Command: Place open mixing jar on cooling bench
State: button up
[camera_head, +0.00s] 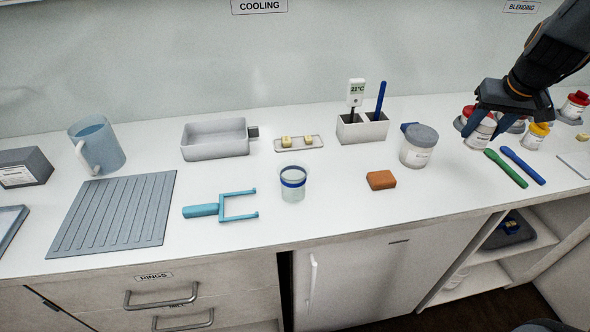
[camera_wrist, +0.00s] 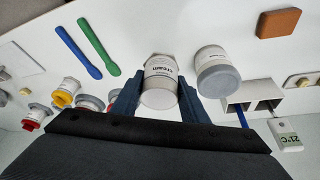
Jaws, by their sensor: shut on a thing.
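My gripper (camera_head: 478,127) is at the upper right, over the worktop's right part. In the wrist view its two dark blue fingers are shut on a pale mixing jar (camera_wrist: 161,82) with a printed label. The jar's near end looks pale with no coloured lid, but its inside is not clear. In the head view the fingers partly hide the jar (camera_head: 481,133), and I cannot tell whether its base touches the worktop. The cooling bench (camera_head: 330,225) is the long white worktop under the COOLING sign (camera_head: 259,6).
A grey-lidded jar (camera_head: 419,147) stands left of my gripper. A brown block (camera_head: 381,180), clear beaker (camera_head: 292,183), blue fork-shaped tool (camera_head: 222,207) and ribbed mat (camera_head: 115,213) lie further left. Green (camera_head: 506,168) and blue (camera_head: 523,166) spatulas lie at right. Bare worktop shows between these.

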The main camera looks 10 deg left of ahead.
jog(key=shift+w+f, duration=0.1)
jog(key=shift+f, duration=0.05)
notch_tip(320, 180, down, 6)
jog(key=shift+f+p, duration=0.2)
jog(key=shift+p, duration=0.35)
jog(key=shift+f, duration=1.8)
jog(key=shift+f+b, duration=0.2)
jog(key=shift+b, duration=0.1)
jog(key=o, duration=1)
jog(key=shift+r, duration=0.1)
jog(key=shift+o, duration=0.2)
jog(key=shift+r, duration=0.1)
